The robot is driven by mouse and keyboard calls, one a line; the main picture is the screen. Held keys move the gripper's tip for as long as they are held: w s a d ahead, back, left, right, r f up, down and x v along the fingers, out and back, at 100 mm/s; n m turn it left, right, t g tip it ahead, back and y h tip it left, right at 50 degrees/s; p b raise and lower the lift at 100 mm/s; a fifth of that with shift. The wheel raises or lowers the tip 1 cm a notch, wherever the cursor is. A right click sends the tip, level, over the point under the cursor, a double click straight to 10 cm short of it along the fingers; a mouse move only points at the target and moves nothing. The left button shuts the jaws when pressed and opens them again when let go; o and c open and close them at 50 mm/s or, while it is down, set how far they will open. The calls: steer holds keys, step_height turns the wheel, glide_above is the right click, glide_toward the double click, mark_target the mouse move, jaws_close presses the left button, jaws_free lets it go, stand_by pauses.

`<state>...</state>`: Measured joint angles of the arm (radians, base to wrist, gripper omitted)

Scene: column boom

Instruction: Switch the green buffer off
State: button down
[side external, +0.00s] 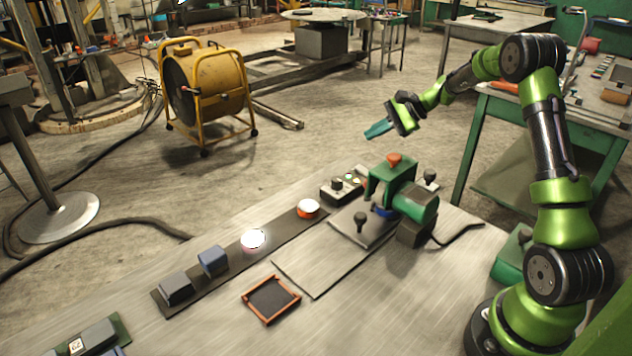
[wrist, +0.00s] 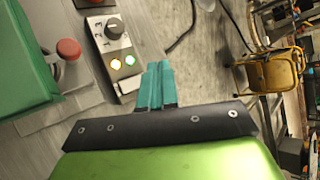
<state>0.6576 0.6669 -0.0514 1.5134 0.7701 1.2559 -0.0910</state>
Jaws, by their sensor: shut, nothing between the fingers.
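The green buffer (side external: 403,192) stands on the table in the side external view, with a red mushroom button (side external: 394,159) on top. In the wrist view its green body (wrist: 22,65) fills the left edge, and the red button (wrist: 68,49) shows beside it. A control box (side external: 344,187) with a dial sits left of the buffer. In the wrist view the box (wrist: 112,45) shows a dial marked 1 2 3, and an amber and a green light that look lit. My gripper (side external: 368,135) has teal fingers, shut and empty, above and behind the buffer, touching nothing; they also show in the wrist view (wrist: 158,72).
A dark strip (side external: 232,257) left of the buffer carries a blue block, a grey block, a bright white dome and an orange-rimmed one (side external: 308,208). A red-framed tray (side external: 271,299) lies in front. A yellow fan (side external: 205,90) stands on the floor behind.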

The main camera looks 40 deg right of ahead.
steer(key=shift+w+f, duration=0.2)
steer(key=shift+f, duration=1.2)
steer(key=shift+w+f, duration=0.2)
steer(key=shift+f, duration=1.25)
steer(key=shift+w+f, duration=0.2)
steer(key=shift+f, duration=1.8)
steer(key=shift+r, duration=0.55)
steer(key=shift+r, duration=0.1)
steer(key=shift+s+r, duration=0.2)
steer(key=shift+r, duration=1)
steer(key=shift+s+r, duration=0.2)
steer(key=shift+r, duration=1)
steer(key=shift+a+r, duration=0.1)
